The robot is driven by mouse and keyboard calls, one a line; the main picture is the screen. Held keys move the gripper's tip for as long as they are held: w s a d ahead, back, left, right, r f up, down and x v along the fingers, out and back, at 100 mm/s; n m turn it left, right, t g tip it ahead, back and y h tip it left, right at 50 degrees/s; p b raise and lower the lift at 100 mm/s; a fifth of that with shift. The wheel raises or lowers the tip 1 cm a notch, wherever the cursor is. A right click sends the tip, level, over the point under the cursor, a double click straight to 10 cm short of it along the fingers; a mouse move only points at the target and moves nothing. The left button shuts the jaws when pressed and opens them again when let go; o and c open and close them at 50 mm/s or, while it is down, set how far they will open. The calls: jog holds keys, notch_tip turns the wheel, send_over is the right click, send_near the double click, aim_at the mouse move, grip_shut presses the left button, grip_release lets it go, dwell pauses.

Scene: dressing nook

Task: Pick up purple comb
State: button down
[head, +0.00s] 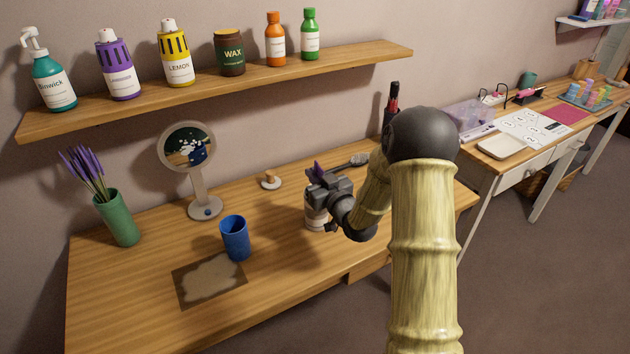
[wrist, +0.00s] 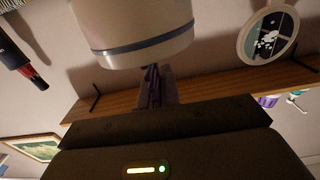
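The purple comb (head: 317,169) stands upright in a white cup (head: 316,216) on the wooden dressing table, with its purple top showing just behind my gripper (head: 328,187). In the wrist view, which is upside down, the white cup with a blue-grey band (wrist: 135,35) is at the top. The purple comb (wrist: 153,86) sticks out of its mouth and runs behind the dark edge of my gripper (wrist: 160,122). My gripper is at the comb, just above the cup. Whether the fingers are closed on the comb is hidden.
A blue cup (head: 235,238), a round mirror (head: 188,150), a green vase (head: 117,217) and a small ring holder (head: 270,180) stand to the left. A hairbrush (head: 346,165) lies behind my gripper. A bottle shelf (head: 220,83) hangs above.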

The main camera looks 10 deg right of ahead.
notch_tip(320, 180, up, 15)
jog(key=p, duration=0.1)
jog(key=shift+r, duration=0.15)
jog(key=shift+s+a, duration=0.1)
dwell(0.3)
notch_tip(320, 180, up, 10)
jog(key=p, duration=1)
